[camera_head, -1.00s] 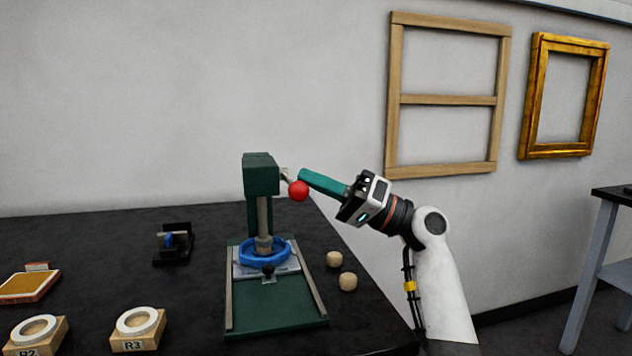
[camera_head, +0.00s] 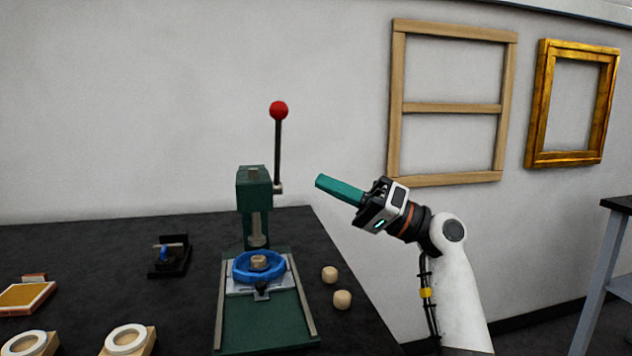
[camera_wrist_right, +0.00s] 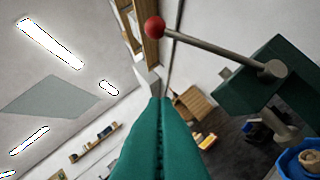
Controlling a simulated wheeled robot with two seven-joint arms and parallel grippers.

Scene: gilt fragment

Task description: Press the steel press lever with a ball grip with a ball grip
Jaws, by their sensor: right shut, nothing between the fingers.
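The press lever (camera_head: 278,150) is a thin steel rod with a red ball grip (camera_head: 279,110), standing upright at the right side of the green press (camera_head: 254,188). In the right wrist view the lever (camera_wrist_right: 222,53) and its red ball (camera_wrist_right: 155,27) are at the top, clear of the fingers. The press ram is raised above a blue ring (camera_head: 241,269) with a wooden piece (camera_head: 259,262) inside it. My right gripper (camera_head: 318,181) is shut and empty, right of the lever and apart from it; its teal fingers also show in the right wrist view (camera_wrist_right: 158,112). My left gripper is not in view.
Two small wooden pieces (camera_head: 342,299) lie right of the press. A small black fixture (camera_head: 169,256) and wooden blocks with white rings (camera_head: 127,340) stand to the left. Frames hang on the wall. The air between press and gripper is clear.

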